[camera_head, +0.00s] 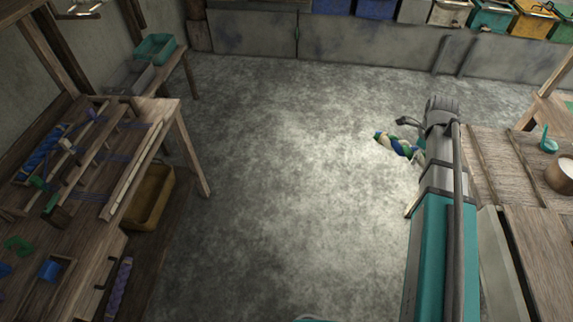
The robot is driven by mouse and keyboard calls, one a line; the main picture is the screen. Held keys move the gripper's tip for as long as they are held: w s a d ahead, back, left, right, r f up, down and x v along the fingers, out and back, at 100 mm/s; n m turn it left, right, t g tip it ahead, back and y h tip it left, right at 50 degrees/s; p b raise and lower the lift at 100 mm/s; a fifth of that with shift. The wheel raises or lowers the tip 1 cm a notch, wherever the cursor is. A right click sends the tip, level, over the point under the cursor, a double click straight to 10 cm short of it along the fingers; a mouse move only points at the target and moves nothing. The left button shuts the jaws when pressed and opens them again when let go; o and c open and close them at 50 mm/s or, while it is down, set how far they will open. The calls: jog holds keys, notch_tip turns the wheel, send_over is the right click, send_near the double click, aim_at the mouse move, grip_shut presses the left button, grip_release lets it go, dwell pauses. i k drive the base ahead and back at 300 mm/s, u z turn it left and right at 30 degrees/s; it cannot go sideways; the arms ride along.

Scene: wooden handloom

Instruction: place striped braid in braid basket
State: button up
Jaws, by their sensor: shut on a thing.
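The striped braid (393,144), twisted in blue, green and cream, hangs in the air right of the middle. My gripper (416,142) is shut on its right end. The braid's free end points left, over the bare floor in the picture. My arm hides part of the gripper and the held end. I cannot tell which container is the braid basket; an ochre bin (149,197) stands low beside the loom at left.
A wooden loom table (150,145) stands at left, with a teal bin (154,48) and a grey bin (129,77) behind. At right, a wooden table (497,160) carries a teal scoop (547,141) and a bowl (562,174). Colored bins line the back. The middle floor is clear.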

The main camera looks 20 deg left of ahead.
aim_at(145, 194)
jog(key=z, duration=0.1)
jog(key=i, duration=0.15)
jog(key=u, duration=2.45)
jog(key=i, duration=0.6)
jog(key=z, duration=0.2)
jog(key=k, duration=0.5)
jog(key=u, duration=0.05)
